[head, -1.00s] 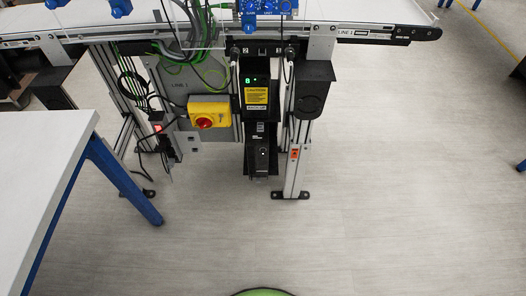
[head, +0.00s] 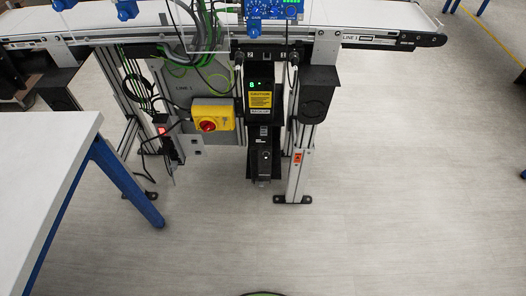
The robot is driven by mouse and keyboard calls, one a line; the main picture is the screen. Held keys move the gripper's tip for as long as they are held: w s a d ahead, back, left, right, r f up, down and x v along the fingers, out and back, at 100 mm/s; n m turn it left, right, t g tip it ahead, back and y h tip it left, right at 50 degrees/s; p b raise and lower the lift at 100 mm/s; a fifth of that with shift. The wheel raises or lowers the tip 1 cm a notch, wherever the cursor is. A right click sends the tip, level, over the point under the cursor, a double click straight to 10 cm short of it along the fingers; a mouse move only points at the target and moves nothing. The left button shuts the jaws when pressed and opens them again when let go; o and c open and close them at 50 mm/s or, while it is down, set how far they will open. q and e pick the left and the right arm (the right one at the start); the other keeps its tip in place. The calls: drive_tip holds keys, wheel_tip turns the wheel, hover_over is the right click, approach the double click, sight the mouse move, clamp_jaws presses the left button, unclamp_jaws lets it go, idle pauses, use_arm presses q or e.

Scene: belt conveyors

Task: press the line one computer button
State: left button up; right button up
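The line one conveyor (head: 385,40) runs across the top of the head view, with a "LINE 1" label on its side rail. Under it hangs a black unit (head: 258,86) with a small green lit display and a yellow caution label. A narrow black box (head: 264,160) with a small pale dot on its face sits below that unit. I cannot tell for certain which box is the computer or whether the dot is its button. A blue control box (head: 270,9) at the top edge is cut off. Neither of my grippers is in view.
A yellow box with a red rotary switch (head: 212,115) is mounted left of the black unit. A black box (head: 318,92) is on the right leg. A white table (head: 45,150) with blue legs fills the left side. The grey floor in front and right is clear.

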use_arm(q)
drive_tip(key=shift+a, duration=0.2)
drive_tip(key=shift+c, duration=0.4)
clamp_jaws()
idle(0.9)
